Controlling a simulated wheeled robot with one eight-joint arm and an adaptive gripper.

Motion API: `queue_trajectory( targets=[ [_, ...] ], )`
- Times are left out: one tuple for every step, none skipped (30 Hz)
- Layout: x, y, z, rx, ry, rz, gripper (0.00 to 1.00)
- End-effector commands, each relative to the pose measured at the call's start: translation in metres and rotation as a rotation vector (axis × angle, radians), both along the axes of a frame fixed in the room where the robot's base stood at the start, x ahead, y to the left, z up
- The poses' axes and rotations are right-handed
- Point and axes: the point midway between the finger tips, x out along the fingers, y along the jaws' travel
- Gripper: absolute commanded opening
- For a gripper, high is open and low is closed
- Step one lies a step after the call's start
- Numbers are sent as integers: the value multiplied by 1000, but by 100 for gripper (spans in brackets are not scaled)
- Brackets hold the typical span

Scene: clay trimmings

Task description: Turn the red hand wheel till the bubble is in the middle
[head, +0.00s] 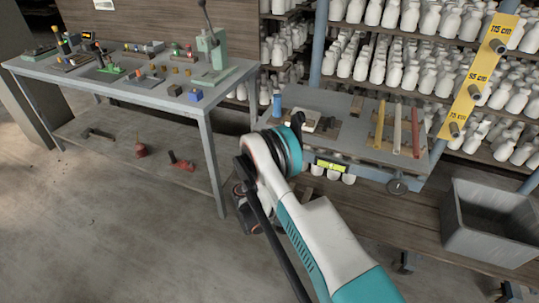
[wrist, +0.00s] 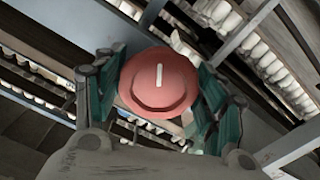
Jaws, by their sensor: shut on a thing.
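The red hand wheel (wrist: 158,82) faces the camera in the wrist view, with a white mark that stands nearly upright. My gripper (wrist: 162,90) has its green-padded fingers on the left and right sides of the wheel, shut on its rim. In the head view my arm hides the wheel and most of the gripper. A yellow-green level vial (head: 331,165) sits on the front edge of the small grey table (head: 345,110). The bubble in it is too small to make out.
A dark round wheel (head: 397,187) is at the table's front right. A grey bin (head: 490,222) stands to the right. A workbench (head: 150,88) with tools is at left. Shelves of white bottles (head: 400,70) stand behind. The floor at lower left is clear.

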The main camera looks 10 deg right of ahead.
Motion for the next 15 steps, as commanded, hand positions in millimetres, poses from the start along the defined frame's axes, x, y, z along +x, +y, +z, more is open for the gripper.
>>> queue_trajectory(
  targets=[
    [-1,0,-2,16,-7,-2,41],
    [-1,0,-2,24,-13,-2,41],
    [-1,0,-2,31,-18,-2,41],
    [-1,0,-2,36,-22,-2,41],
    [-1,0,-2,41,-26,-2,41],
    [-1,0,-2,46,-30,-2,41],
    [-1,0,-2,50,-32,-2,41],
    [-1,0,-2,51,-33,-2,41],
    [-1,0,-2,54,-35,-2,41],
    [-1,0,-2,55,-36,-2,41],
    [-1,0,-2,56,-37,-2,41],
    [-1,0,-2,56,-37,-2,41],
    [-1,0,-2,57,-37,-2,41],
    [-1,0,-2,57,-37,-2,41],
    [-1,0,-3,57,-37,-2,41]
  ],
)
